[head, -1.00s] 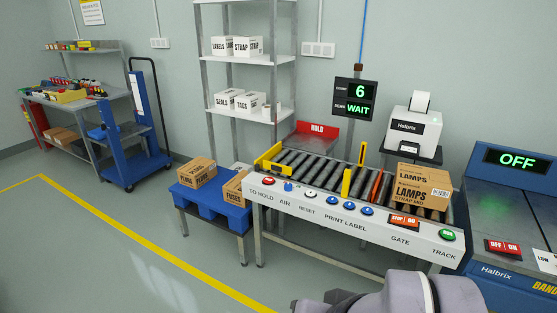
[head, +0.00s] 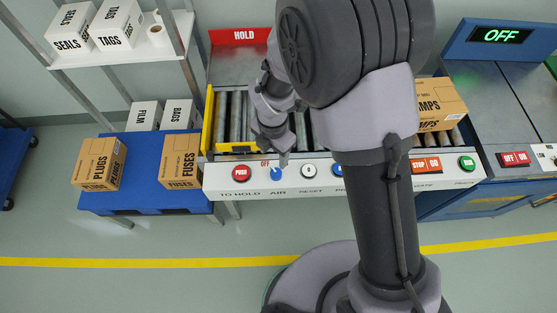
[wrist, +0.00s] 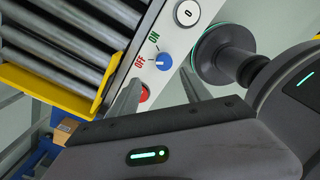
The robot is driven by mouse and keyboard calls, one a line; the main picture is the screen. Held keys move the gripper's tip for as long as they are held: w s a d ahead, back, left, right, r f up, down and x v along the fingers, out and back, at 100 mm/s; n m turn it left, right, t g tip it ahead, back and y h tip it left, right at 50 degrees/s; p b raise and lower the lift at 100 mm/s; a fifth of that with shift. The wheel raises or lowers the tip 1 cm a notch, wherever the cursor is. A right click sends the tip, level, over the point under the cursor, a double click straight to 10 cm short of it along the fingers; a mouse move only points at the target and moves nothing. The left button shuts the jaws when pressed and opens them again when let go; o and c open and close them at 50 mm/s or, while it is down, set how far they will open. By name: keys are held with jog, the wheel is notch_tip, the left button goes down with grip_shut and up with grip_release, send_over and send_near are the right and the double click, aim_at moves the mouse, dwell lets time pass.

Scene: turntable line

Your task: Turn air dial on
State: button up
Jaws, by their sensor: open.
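The air dial (head: 277,174) is a small blue knob on the white front panel, between the red TO HOLD button and the white RESET button. In the wrist view the dial (wrist: 163,62) has a red OFF label and a green ON label beside it. Its pointer appears to be toward OFF, though it is small. My gripper (head: 284,160) is just above the dial. In the wrist view my gripper (wrist: 160,79) is open and empty, with the dial just beyond the gap between its fingertips. I cannot tell whether a finger touches it.
The red TO HOLD button (head: 241,173) is close to the left, and the RESET button (head: 309,171) to the right. A yellow stop (head: 208,120) edges the roller conveyor. Boxes sit on a blue platform (head: 150,204) at left. My arm hides the middle of the panel.

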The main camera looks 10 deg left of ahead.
aim_at(276, 173)
jog(key=f+b, duration=0.1)
jog(key=f, duration=0.5)
jog(key=d+f+b, duration=0.1)
jog(key=f, duration=0.1)
jog(key=shift+s+f+b, duration=0.35)
jog(key=shift+f, duration=0.05)
jog(key=shift+a+f, duration=0.1)
jog(key=shift+f, duration=0.5)
grip_shut()
